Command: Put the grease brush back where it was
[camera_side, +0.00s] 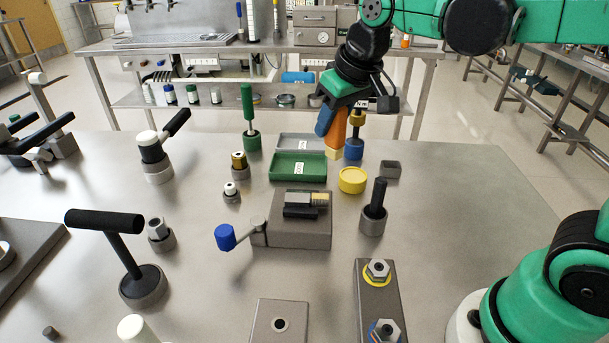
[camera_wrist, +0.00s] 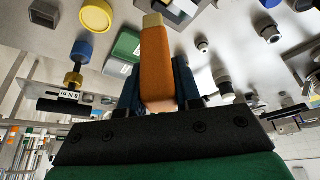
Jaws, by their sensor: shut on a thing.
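The grease brush (camera_side: 337,132) has an orange handle and a pale yellow tip. My gripper (camera_side: 332,125) is shut on its handle and holds it roughly upright, tip down. In the wrist view the brush (camera_wrist: 157,62) lies between the blue fingers of my gripper (camera_wrist: 158,88), its tip pointing away from the palm. In the side view the tip appears just behind a round yellow pot (camera_side: 352,181) and right of a green tray (camera_side: 298,168). Whether it touches the table cannot be told. No spot is clearly marked as the brush's earlier place.
A small dark square holder (camera_side: 390,170) stands right of the pot. A blue-based post with a brass top (camera_side: 354,148) is close by the brush. A grey tray (camera_side: 300,142) lies behind the green one. A grey block with a blue-knobbed lever (camera_side: 292,225) stands in front.

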